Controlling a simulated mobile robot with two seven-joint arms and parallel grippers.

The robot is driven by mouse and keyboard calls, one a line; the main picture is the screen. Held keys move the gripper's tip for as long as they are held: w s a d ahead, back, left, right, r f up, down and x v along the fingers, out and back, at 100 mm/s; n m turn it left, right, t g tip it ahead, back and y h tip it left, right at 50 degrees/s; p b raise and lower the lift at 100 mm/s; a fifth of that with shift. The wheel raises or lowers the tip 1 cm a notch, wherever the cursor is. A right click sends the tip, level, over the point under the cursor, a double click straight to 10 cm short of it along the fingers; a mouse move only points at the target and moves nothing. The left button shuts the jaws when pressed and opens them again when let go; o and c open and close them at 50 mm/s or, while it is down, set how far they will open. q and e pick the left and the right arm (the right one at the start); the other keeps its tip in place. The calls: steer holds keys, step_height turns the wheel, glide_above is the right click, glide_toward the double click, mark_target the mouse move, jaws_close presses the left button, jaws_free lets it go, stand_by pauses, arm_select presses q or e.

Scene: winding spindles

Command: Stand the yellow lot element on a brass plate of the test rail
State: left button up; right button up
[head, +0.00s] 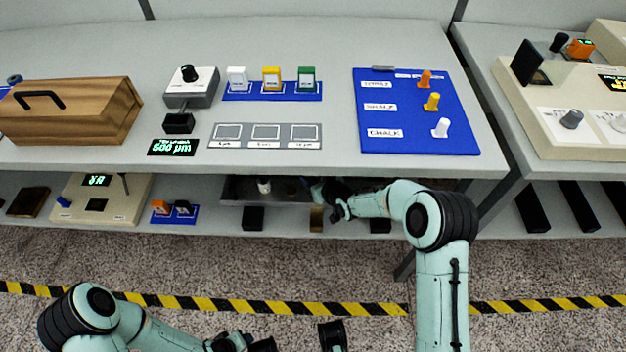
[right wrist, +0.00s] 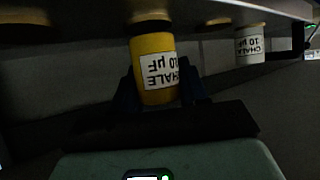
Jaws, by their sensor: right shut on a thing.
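The yellow lot element (right wrist: 153,68) is a short cylinder with a white label, held between the fingers of my right gripper (right wrist: 160,90) in the right wrist view. Its upper end in the picture is at a brass plate (right wrist: 150,20) of the test rail (right wrist: 100,12); I cannot tell whether they touch. A white element (right wrist: 249,42) is at another brass plate. In the head view the rail (head: 235,190) lies on the lower shelf, and my right gripper (head: 332,192) is at its right end, hiding the yellow element. My left gripper (head: 242,343) is partly cut off at the bottom edge.
The tabletop (head: 330,55) overhangs the shelf. On it are a wooden box (head: 70,112), a grey dial unit (head: 190,87), a blue stand of cards (head: 272,95) and a blue board (head: 410,140) with pegs. A beige device (head: 135,210) stands on the shelf at left.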

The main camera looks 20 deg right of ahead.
arm_select(q)
steer(key=shift+w+a+f, duration=0.1)
steer(key=shift+w, duration=0.1)
arm_select(e)
steer(key=shift+f, duration=0.4)
arm_select(q)
steer(key=shift+w+f, duration=0.1)
arm_select(e)
steer(key=shift+f, duration=0.15)
steer(key=o, duration=1.1)
steer(key=shift+c, duration=0.2)
arm_select(q)
steer(key=shift+w+a, duration=0.1)
